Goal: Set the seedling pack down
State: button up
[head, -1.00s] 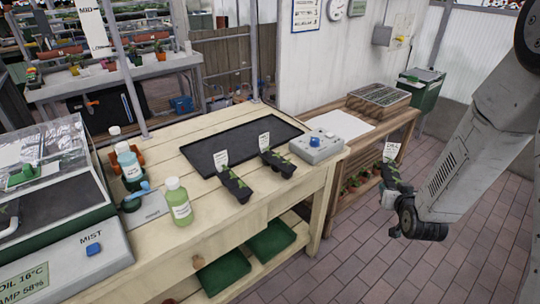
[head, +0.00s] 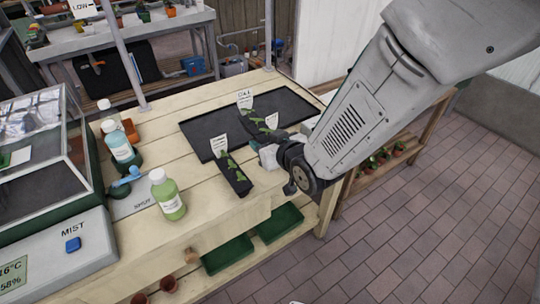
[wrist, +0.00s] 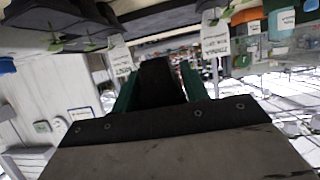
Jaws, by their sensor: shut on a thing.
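My gripper (head: 266,152) is over the near edge of the black tray (head: 197,130) on the wooden bench. It is shut on a dark seedling pack (head: 257,130) with green leaves and a white label, held over the tray. In the wrist view a dark block (wrist: 160,82) shows between the green fingers. A second pack (head: 233,174) with a label lies at the tray's front edge, left of my gripper. A third pack's label (head: 271,121) shows just behind my gripper; its body is mostly hidden. I cannot tell whether the held pack touches anything.
A glass propagator box (head: 35,150) is at far left. Green trays (head: 228,254) sit on the shelf below. The tray's left part is bare.

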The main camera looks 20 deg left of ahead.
aim_at(269, 175)
jog(key=shift+w+a+f, duration=0.1)
jog(key=shift+w+f, duration=0.05)
jog(key=shift+f, duration=0.05)
jog(key=shift+a, duration=0.15)
jog(key=shift+w+d, duration=0.15)
jog(key=shift+d, duration=0.3)
notch_tip(269, 175, down, 10)
jog(key=shift+r, duration=0.2)
jog(key=shift+f, duration=0.1)
jog(key=o, duration=1.1)
jog(key=shift+f, duration=0.1)
jog(key=shift+c, duration=0.2)
jog(key=v, duration=0.8)
jog(key=shift+a, duration=0.15)
